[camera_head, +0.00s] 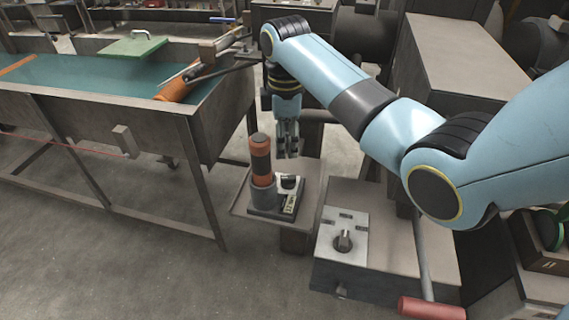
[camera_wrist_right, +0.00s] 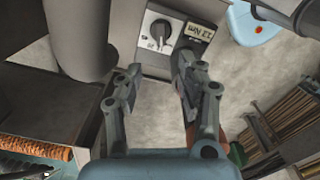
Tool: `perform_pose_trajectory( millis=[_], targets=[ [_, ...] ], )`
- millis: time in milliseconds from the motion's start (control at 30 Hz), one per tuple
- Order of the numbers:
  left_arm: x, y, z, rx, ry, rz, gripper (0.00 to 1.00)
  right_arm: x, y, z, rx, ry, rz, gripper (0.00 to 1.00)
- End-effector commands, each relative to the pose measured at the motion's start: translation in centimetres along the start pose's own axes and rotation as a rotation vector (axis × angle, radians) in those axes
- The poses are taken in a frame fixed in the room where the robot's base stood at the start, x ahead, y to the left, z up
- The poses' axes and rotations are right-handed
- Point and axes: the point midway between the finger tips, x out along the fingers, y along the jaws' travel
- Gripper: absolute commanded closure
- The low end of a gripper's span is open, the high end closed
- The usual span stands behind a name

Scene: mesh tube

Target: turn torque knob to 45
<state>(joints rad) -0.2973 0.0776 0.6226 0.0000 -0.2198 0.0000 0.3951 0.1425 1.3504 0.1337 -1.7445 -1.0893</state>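In the head view the knob (camera_head: 289,182) and display (camera_head: 289,204) sit on a small dark base. My right gripper (camera_head: 287,154) points down just above the knob. In the wrist view its fingers (camera_wrist_right: 158,72) are apart, with nothing between them and the knob beyond their tips. My left gripper is not in view.
An orange and black handle (camera_head: 260,158) stands upright in a grey holder (camera_head: 263,196) close beside the knob. A box with another knob (camera_head: 343,241) and a red-handled lever (camera_head: 430,308) is to the right.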

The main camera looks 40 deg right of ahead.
Motion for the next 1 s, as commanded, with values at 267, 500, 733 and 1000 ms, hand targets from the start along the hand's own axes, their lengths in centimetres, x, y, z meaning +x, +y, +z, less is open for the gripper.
perform_pose_trajectory(
  millis=[267, 500, 733, 1000],
  targets=[
    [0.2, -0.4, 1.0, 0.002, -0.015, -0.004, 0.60, 5.0, -0.2, 0.1, 0.000, -0.002, -0.005, 0.62],
    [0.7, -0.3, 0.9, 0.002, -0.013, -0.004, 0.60, 9.0, -0.1, 0.0, 0.000, -0.001, -0.003, 0.62],
    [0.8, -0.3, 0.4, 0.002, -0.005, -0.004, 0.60, 10.3, -0.1, 0.0, 0.000, 0.000, 0.000, 0.62],
    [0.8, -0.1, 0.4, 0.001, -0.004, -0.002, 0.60, 10.3, -0.1, 0.0, 0.000, 0.000, 0.000, 0.68]
  ],
)
